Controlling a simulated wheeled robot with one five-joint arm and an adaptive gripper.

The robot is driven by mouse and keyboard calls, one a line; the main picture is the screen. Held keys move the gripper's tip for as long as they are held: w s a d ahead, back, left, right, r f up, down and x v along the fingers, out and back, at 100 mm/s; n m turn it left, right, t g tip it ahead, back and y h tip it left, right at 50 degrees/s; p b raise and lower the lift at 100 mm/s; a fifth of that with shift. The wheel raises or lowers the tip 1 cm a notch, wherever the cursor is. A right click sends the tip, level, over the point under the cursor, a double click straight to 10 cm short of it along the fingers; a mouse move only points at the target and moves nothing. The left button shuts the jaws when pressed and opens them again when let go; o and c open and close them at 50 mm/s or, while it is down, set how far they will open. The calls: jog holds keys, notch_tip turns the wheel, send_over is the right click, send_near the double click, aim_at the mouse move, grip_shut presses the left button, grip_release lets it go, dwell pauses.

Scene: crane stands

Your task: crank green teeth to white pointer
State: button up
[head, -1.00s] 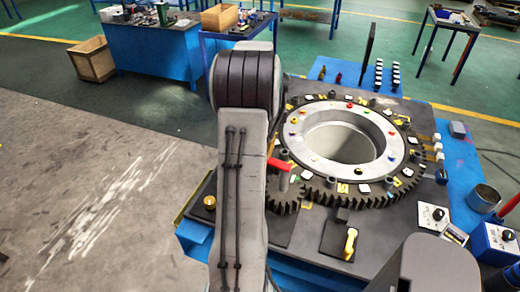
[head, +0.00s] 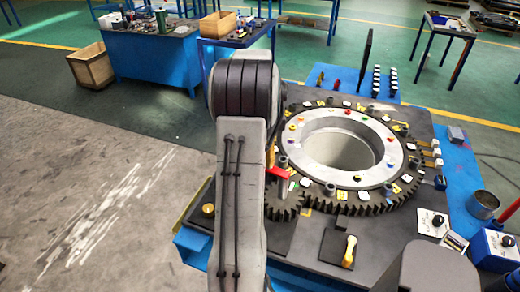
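A large dark toothed ring gear (head: 352,208) lies flat on a grey plate, around a light metal ring (head: 310,165) with small coloured dots. A smaller dark gear (head: 287,210) meets it at the lower left, partly behind my arm. I cannot tell which mark is the white pointer, nor make out any green teeth. A red piece (head: 278,172) shows beside my arm above the small gear; its shape is partly hidden. My gripper is hidden behind my arm.
A yellow handle (head: 349,250) stands on the plate's front part. A blue workbench (head: 155,60) and a wooden crate (head: 90,66) stand behind. Bare floor lies at the left.

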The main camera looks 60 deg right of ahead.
notch_tip(320, 180, up, 12)
dwell(0.6)
jog(key=shift+w, duration=0.1)
